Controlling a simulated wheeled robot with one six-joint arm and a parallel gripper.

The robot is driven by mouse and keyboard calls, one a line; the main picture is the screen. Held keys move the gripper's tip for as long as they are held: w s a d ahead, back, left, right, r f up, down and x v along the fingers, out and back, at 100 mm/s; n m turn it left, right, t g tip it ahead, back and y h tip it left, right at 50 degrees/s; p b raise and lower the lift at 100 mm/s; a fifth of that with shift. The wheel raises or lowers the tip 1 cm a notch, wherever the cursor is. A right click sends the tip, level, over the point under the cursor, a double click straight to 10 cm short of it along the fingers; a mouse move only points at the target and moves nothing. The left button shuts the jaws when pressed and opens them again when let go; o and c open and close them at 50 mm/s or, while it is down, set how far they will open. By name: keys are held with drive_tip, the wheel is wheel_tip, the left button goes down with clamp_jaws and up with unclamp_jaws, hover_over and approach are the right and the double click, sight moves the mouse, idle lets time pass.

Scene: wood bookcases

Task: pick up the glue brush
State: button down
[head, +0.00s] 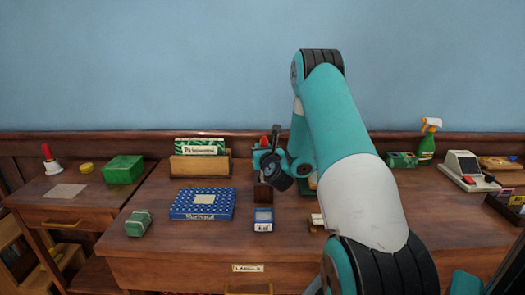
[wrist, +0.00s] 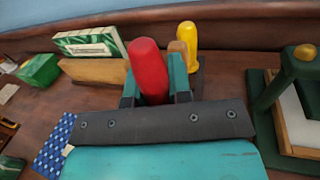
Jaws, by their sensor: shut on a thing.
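A thick red handle (wrist: 148,68) stands upright between the two fingers of my gripper (wrist: 154,88) in the wrist view. I take it for the glue brush; its lower end and any bristles are hidden. In the head view only a bit of red (head: 264,141) shows above my gripper (head: 266,168). My gripper is shut on this handle, over a dark holder block (head: 263,193). I cannot tell whether the brush still sits in the holder. A yellow handle (wrist: 187,42) and a wooden handle (wrist: 178,50) stand close behind it to the right.
A wooden card box (head: 200,165) stands to the left, with a blue dotted box (head: 203,204) before it. A blue-labelled item (head: 263,220) lies in front. Desk space between the items is clear.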

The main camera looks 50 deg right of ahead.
wheel_tip(320, 180, up, 14)
drive_tip(key=p, duration=1.2)
drive_tip(key=shift+r+p, duration=0.25)
drive_tip(key=shift+p, duration=0.15)
idle(1.0)
